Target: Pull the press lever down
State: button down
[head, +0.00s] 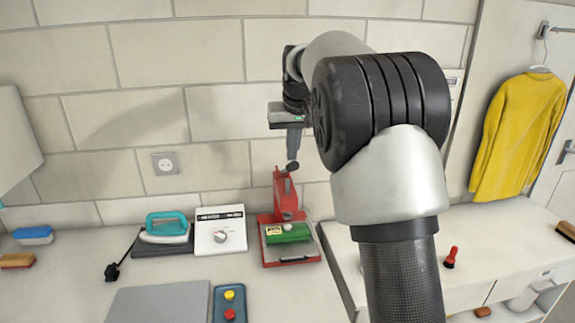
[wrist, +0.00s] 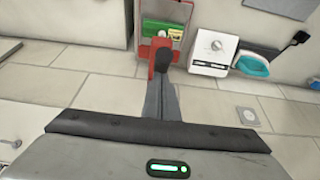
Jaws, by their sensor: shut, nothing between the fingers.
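The red press (head: 286,193) stands on the back counter against the tiled wall. Its lever ends in a black knob (head: 291,167), which is raised at the top of the press. A green block with a yellow label (head: 290,234) lies on the press bed. My gripper (head: 293,156) is shut and empty, pointing down, with its fingertips right at the knob. In the wrist view, the fingertips (wrist: 162,82) meet or overlap the black knob (wrist: 163,57); whether they touch cannot be told. My arm hides part of the counter right of the press in the head view.
A white device with a dial (head: 220,236) and a teal iron (head: 166,226) stand left of the press. A blue tray with coloured buttons (head: 230,312) and a grey board (head: 160,303) lie in front. A red-handled tool (head: 451,258) lies on the right counter.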

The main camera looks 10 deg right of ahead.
notch_tip(320, 180, down, 8)
jog(key=s+b, duration=0.2)
jog(key=b, duration=0.5)
jog(key=shift+s, duration=0.2)
dwell(0.5)
notch_tip(320, 180, up, 15)
jog(key=p, duration=1.3)
jog(key=shift+r, duration=1.05)
jog(key=shift+s+r, duration=0.1)
